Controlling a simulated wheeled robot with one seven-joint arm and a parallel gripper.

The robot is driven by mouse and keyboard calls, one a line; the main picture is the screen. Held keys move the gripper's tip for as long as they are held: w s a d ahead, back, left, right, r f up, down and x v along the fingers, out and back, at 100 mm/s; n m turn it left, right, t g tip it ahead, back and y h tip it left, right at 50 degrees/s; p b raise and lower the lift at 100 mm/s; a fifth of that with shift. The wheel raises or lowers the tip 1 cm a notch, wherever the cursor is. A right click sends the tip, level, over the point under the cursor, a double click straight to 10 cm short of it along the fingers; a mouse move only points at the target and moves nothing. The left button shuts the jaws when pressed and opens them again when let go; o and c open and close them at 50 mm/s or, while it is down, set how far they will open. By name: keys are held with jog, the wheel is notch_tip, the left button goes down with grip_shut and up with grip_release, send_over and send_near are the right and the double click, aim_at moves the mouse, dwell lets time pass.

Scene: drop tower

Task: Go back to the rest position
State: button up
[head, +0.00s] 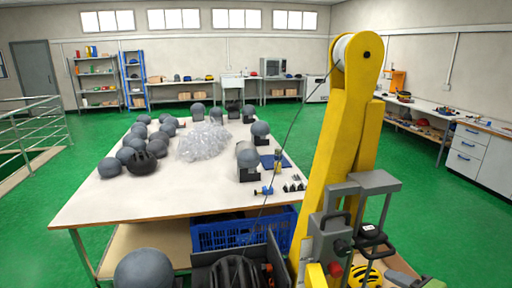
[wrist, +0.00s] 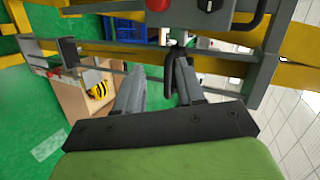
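My gripper (wrist: 158,68) shows in the wrist view with its two grey fingers apart and nothing seen between them. The fingers point at the grey and yellow frame of the drop tower. A dark hook-like part (wrist: 178,45) lies just beyond the right fingertip; I cannot tell whether they touch. In the head view the yellow tower (head: 338,140) rises right of the table, with a white pulley at its top and a thin cable running down. I cannot make out my gripper in the head view.
The white table (head: 120,205) holds several grey headforms, a dark helmet (head: 141,163) and a clear crumpled pile (head: 204,141). A blue crate (head: 225,235) sits below its edge. A wooden box (wrist: 72,92) with a yellow-black helmet (wrist: 99,91) is left of my fingers. Green floor is open left.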

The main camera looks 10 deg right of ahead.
jog(key=a+r+n+g, duration=0.2)
jog(key=a+n+g, duration=0.65)
jog(key=a, duration=1.05)
jog(key=s+a+r+n+h, duration=0.1)
jog(key=s+a+r+n, duration=0.1)
jog(key=s, duration=0.5)
jog(key=s+a+r+n+h, duration=0.1)
jog(key=s+a+r+n, duration=0.2)
jog(key=s, duration=0.4)
jog(key=shift+a+n+t+h, duration=0.35)
jog(key=shift+a+t+h, duration=0.1)
jog(key=shift+a, duration=0.15)
jog(key=shift+d, duration=0.1)
